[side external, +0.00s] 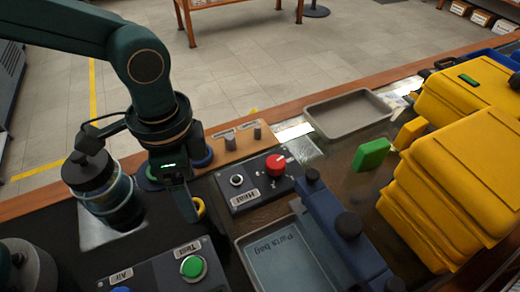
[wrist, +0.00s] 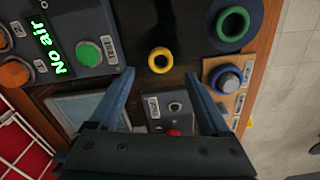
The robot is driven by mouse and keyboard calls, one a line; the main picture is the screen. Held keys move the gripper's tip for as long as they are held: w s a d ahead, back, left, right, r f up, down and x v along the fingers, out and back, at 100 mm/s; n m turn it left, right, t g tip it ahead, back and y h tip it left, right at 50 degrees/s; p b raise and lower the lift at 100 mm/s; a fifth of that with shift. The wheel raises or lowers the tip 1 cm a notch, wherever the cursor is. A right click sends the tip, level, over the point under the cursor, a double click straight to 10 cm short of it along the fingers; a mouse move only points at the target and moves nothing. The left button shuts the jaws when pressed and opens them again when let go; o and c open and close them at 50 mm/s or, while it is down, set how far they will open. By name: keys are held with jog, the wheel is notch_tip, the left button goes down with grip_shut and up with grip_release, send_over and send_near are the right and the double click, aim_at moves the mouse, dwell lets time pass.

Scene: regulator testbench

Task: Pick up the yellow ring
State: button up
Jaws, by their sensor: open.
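The yellow ring (wrist: 159,60) lies on a dark surface in the wrist view, beyond my fingertips and about midway between them. My gripper (wrist: 159,75) is open and empty, with its two blue-grey fingers spread on either side of the ring's line. In the side external view the yellow ring (side external: 199,208) shows partly, with my gripper (side external: 184,206) in front of it. The exact height gap between fingers and ring cannot be told.
A green ring (wrist: 237,23) and a blue ring (wrist: 225,79) sit close to the right. A panel with a red knob (side external: 275,164) and a box with a green button (side external: 193,267) flank the spot. Yellow cases (side external: 470,165) stand at right.

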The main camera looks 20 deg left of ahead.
jog(key=shift+f, duration=2.3)
grip_shut()
